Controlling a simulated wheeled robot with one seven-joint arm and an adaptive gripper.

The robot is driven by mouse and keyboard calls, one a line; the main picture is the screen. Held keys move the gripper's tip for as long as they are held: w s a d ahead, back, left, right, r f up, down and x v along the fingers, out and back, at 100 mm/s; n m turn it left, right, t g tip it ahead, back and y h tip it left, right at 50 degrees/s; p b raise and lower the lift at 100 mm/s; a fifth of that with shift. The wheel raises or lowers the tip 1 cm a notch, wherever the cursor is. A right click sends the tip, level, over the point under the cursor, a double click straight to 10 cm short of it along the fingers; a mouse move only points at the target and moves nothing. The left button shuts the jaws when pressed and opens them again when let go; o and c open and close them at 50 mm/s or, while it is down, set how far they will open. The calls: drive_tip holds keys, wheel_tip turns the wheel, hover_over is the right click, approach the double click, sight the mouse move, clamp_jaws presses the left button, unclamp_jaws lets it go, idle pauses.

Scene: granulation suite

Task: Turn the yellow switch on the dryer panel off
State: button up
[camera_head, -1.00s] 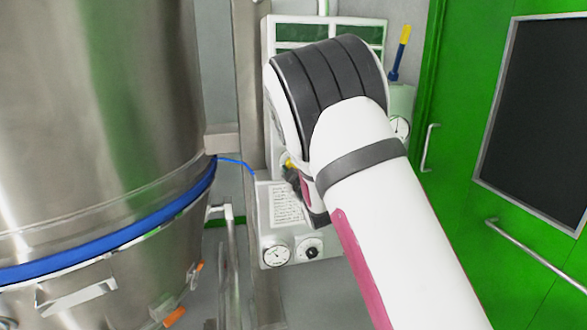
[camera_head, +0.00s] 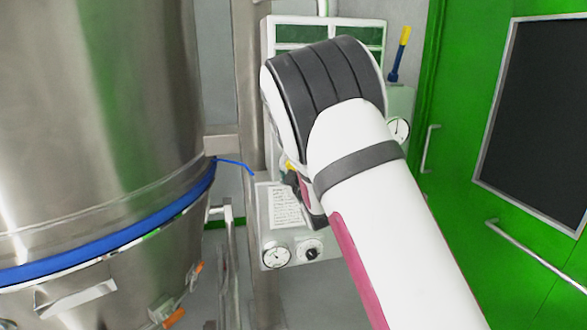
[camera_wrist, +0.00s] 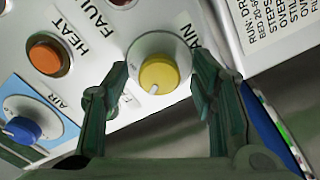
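The yellow switch (camera_wrist: 159,75) is a round knob with a white pointer mark, on a pale round plate on the dryer panel (camera_wrist: 95,80). In the wrist view it shows between the two dark fingers of my gripper (camera_wrist: 160,90). The fingers are apart, one on each side of the knob, with visible space between them and it. I cannot tell how deep they reach. In the head view a small bit of yellow (camera_head: 290,166) shows beside my arm. My arm hides most of the panel there.
An orange button (camera_wrist: 47,55) marked HEAT and a blue knob (camera_wrist: 22,130) marked AIR sit left of the switch. A large steel vessel (camera_head: 100,120) stands left of the panel. Green doors (camera_head: 455,150) are at the right.

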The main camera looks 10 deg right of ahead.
drive_tip(key=s, duration=1.2)
drive_tip(key=s+r+m+g+p, duration=0.1)
drive_tip(key=s+r+m+g, duration=0.2)
drive_tip(key=s, duration=1.7)
drive_tip(key=s+r+m+g+p, duration=0.1)
drive_tip(key=s+r+m+g, duration=0.2)
drive_tip(key=s+m+g, duration=0.5)
drive_tip(key=s+g, duration=0.2)
drive_tip(key=s, duration=1.1)
drive_tip(key=shift+d+m+g, duration=0.15)
drive_tip(key=shift+m+g, duration=0.15)
drive_tip(key=shift+g, duration=0.1)
